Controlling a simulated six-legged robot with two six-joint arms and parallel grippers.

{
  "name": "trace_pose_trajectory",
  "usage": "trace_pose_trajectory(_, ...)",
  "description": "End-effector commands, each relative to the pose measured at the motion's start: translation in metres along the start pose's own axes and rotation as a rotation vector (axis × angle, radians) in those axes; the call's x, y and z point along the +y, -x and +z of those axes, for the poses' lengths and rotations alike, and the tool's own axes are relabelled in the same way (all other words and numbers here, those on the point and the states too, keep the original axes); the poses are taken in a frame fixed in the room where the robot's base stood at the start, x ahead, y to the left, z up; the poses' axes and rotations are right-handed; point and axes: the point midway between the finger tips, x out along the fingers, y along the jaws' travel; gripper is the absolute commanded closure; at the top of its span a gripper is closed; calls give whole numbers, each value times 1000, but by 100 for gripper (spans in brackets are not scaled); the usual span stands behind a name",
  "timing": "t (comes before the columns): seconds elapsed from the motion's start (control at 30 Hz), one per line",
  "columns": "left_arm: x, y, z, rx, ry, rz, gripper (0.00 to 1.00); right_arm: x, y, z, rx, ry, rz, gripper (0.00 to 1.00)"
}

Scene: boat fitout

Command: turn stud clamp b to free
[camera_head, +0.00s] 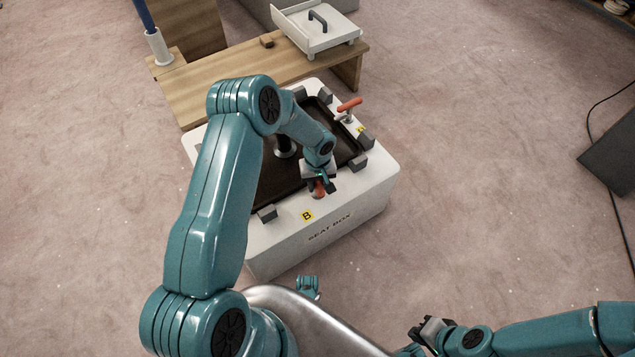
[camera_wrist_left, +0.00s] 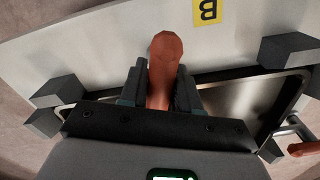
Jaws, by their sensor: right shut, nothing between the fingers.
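Stud clamp B has an orange handle (camera_head: 318,189) on the front rim of the white seat box (camera_head: 355,205), beside the yellow B label (camera_head: 307,215). My left gripper (camera_head: 319,181) reaches down over this clamp and hides most of it. In the left wrist view the orange handle (camera_wrist_left: 165,50) stands between the two fingers (camera_wrist_left: 160,88), which look closed against its sides. The clamp's base is hidden. My right gripper (camera_head: 430,331) is shut and empty, low in the head view, away from the box.
Another orange-handled clamp (camera_head: 349,104) stands on the box's right rim. Grey blocks (camera_head: 366,139) surround the dark recessed panel (camera_head: 345,147).

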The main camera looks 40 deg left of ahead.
Motion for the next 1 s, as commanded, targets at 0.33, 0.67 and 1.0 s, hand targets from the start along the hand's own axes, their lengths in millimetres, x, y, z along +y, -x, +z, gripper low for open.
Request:
trace_pose_trajectory(0.33, 0, 0, 0, 0, -12, 0, 100, 0, -1, 0, 0, 0, 0, 100)
trace_pose_trajectory(0.67, 0, -1, -1, 1, -170, 0, 100, 3, -9, 0, 0, 0, 0, 100)
trace_pose_trajectory(1.0, 0, -1, -1, 2, -483, -1, 100, 7, -17, -2, 4, -4, 0, 100)
